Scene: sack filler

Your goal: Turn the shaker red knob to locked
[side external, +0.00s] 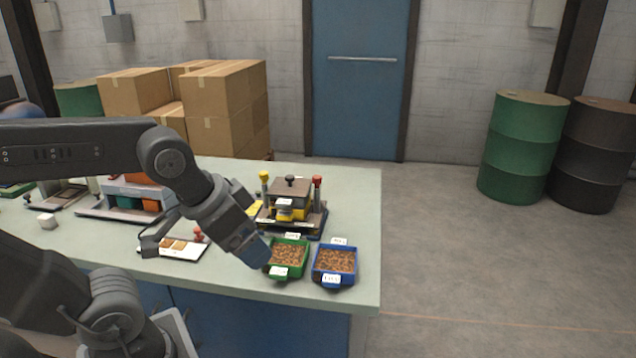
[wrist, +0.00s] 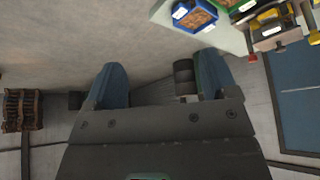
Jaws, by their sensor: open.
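The shaker (side external: 290,212) stands on the bench, a dark base with a yellow and grey body. A red knob (side external: 317,181) stands upright on its right post and a yellow knob (side external: 264,175) on its left post. In the wrist view the shaker (wrist: 274,28) is at the upper right, with a small red knob (wrist: 252,58) at its lower edge. My gripper (side external: 252,251) is in front of the shaker, left of the green bin and apart from the knob. In the wrist view its two blue fingers (wrist: 160,76) are spread with nothing held between them.
A green bin (side external: 306,261) and a blue bin (side external: 320,279), both filled with brown pieces, sit in front of the shaker. Drums (side external: 524,145) stand on the floor; the bench (side external: 364,225) is clear right of the shaker.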

